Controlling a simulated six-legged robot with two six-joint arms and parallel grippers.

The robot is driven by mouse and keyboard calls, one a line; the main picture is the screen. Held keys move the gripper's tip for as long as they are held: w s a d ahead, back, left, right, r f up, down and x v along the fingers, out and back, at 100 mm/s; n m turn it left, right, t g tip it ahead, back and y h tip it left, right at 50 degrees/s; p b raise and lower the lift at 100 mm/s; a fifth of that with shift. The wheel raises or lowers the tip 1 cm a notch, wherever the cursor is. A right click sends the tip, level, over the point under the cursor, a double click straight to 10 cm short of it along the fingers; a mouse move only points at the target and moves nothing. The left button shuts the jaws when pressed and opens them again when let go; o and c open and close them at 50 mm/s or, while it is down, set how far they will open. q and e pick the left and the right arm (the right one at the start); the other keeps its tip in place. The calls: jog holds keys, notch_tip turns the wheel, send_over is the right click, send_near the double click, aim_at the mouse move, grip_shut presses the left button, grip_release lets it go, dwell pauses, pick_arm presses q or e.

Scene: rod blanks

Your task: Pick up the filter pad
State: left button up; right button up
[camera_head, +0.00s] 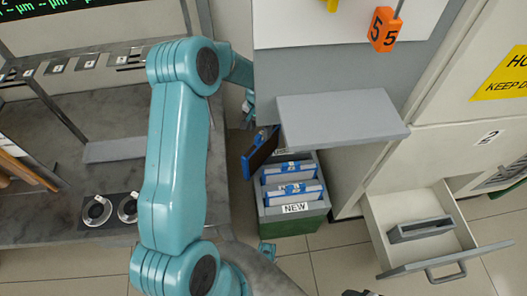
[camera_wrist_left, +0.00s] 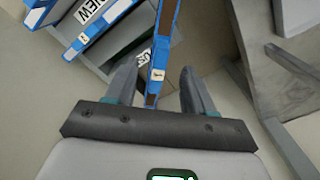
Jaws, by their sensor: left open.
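A dark filter pad with a blue frame (camera_head: 261,151) is tilted beside the bin in the head view. In the left wrist view its blue edge (camera_wrist_left: 163,48), with a small pale tag, runs between the fingers of my left gripper (camera_wrist_left: 158,90). The fingers are open, one on each side of the edge, with a gap visible on both sides. In the head view my left gripper (camera_head: 252,112) is mostly hidden behind my arm and the grey panel. Pale pads with blue frames (camera_head: 291,190) stand in the bin marked NEW.
The green and grey bin (camera_head: 296,226) stands on the floor under a grey panel (camera_head: 343,117). A grey bench (camera_head: 60,205) with two round metal fittings lies left. An open drawer (camera_head: 385,240) holding a grey tray (camera_head: 420,229) is at right.

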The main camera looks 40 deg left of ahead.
aim_at(259, 144)
pick_arm(q)
notch_tip(259, 144, down, 3)
jog(key=shift+r, duration=0.2)
jog(key=f, duration=0.1)
jog(key=f+b, duration=0.1)
jog(key=f, duration=0.1)
jog(key=f+b, duration=0.1)
jog(key=f, duration=0.1)
jog(key=shift+s+d+f, duration=0.1)
jog(key=shift+s, duration=0.25)
grip_shut()
